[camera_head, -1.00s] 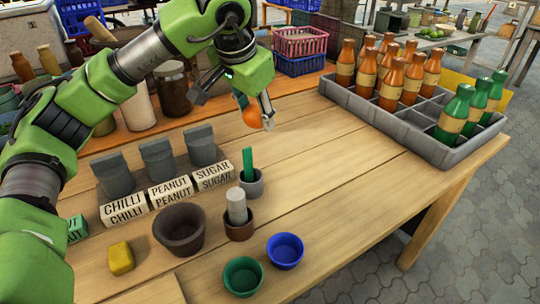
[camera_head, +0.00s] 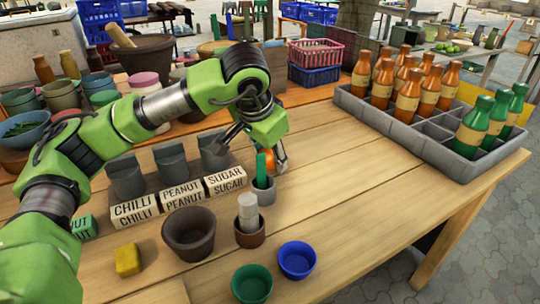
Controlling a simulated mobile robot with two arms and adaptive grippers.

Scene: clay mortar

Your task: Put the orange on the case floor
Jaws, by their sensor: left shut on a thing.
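An orange object (camera_head: 282,157) shows only in part, behind my left gripper and the green stick. My left gripper (camera_head: 276,156) is shut on it, low over the table's middle. I cannot tell its full shape or whether it touches the table. The grey case (camera_head: 372,124) stands at the right, well apart from the gripper. Several orange-brown bottles (camera_head: 408,95) stand in its left and back compartments. Several green bottles (camera_head: 474,128) stand along its right side. Empty compartments with bare floor show between them. My right gripper is out of view.
A small grey cup (camera_head: 266,194) with a green stick stands just in front of the gripper. Labelled spice blocks (camera_head: 181,194), a brown pot (camera_head: 189,236), and green (camera_head: 252,286) and blue (camera_head: 297,261) bowls stand nearby. The table between gripper and case is clear.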

